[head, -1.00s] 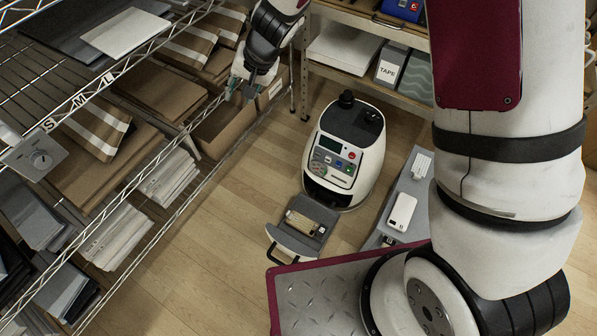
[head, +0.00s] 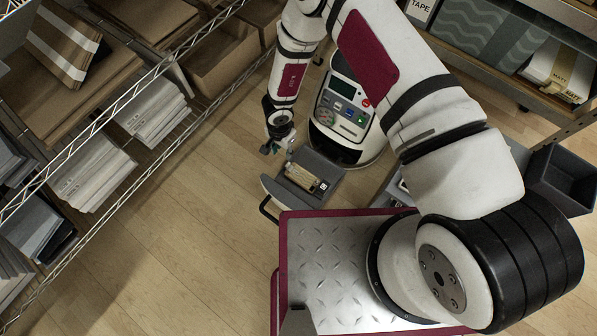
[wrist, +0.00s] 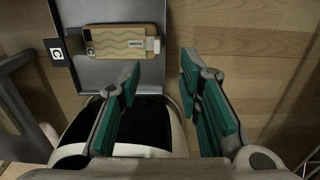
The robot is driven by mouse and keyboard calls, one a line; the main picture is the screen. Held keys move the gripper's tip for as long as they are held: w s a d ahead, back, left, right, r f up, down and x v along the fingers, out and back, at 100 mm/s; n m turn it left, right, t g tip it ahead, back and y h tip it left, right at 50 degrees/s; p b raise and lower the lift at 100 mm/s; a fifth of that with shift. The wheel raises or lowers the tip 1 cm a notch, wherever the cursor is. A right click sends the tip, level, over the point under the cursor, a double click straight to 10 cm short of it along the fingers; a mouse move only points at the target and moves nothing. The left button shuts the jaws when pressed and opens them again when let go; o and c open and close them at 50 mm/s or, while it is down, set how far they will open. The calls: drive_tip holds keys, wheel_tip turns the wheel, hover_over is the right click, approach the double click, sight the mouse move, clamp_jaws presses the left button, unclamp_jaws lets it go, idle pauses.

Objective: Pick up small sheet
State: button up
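No sheet in view is marked clearly as the small one. Flat white stacks (head: 88,170) and (head: 152,108) lie on the wire shelf at left, with grey stacks (head: 38,228) lower down. My gripper (head: 277,146) is low beside the pulled-out grey tray (head: 329,167) of the white machine (head: 343,108). In the wrist view my gripper (wrist: 160,68) is open, with teal pads apart and nothing between them. A tan wavy-patterned piece (wrist: 113,41) with a white end lies on the tray, just beyond the left finger; it also shows in the head view (head: 305,177).
Brown envelopes and boxes (head: 222,62) fill the upper shelf at left. A dark bin (head: 562,180) stands at right, below another shelf. My metal base plate (head: 330,262) is at the front. Wooden floor (head: 195,220) is open between shelf and base.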

drive_tip(key=b, duration=0.3)
hover_over(286, 166)
drive_tip(key=f, duration=0.7)
drive_tip(key=shift+a+f, duration=0.2)
drive_tip(key=shift+f, duration=0.05)
drive_tip(key=shift+d+f+b, duration=0.2)
drive_tip(key=shift+f+b, duration=1.2)
drive_tip(key=shift+f, duration=1.25)
drive_tip(key=shift+r, duration=0.1)
clamp_jaws()
